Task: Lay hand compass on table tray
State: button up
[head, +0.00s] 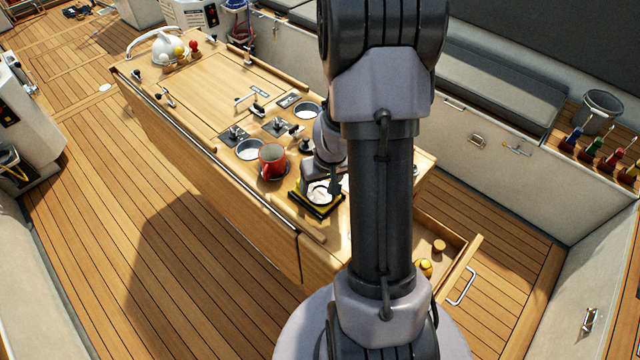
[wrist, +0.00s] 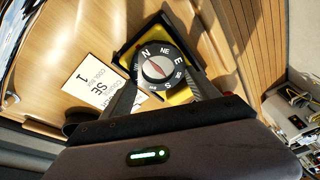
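The hand compass (wrist: 155,67) has a dark dial with white letters and a red needle. In the wrist view it sits between the two fingers of my gripper (wrist: 160,79), which touch its sides. The table tray (wrist: 185,97) has a black rim and a yellow inside, and lies right under the compass. In the head view the tray (head: 314,207) is at the near end of the wooden table, with my gripper (head: 319,190) over it. My arm hides part of this end. I cannot tell whether the compass touches the tray.
A red mug (head: 271,161) stands beside the tray, near a metal cup holder (head: 249,150). A white card (wrist: 97,82) lies next to the tray. An open drawer (head: 457,262) sticks out at the table's end. Free deck (head: 165,250) lies left of the table.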

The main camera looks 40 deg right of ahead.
jog(key=o, duration=0.4)
jog(key=shift+o, duration=0.2)
jog(key=shift+r, duration=0.1)
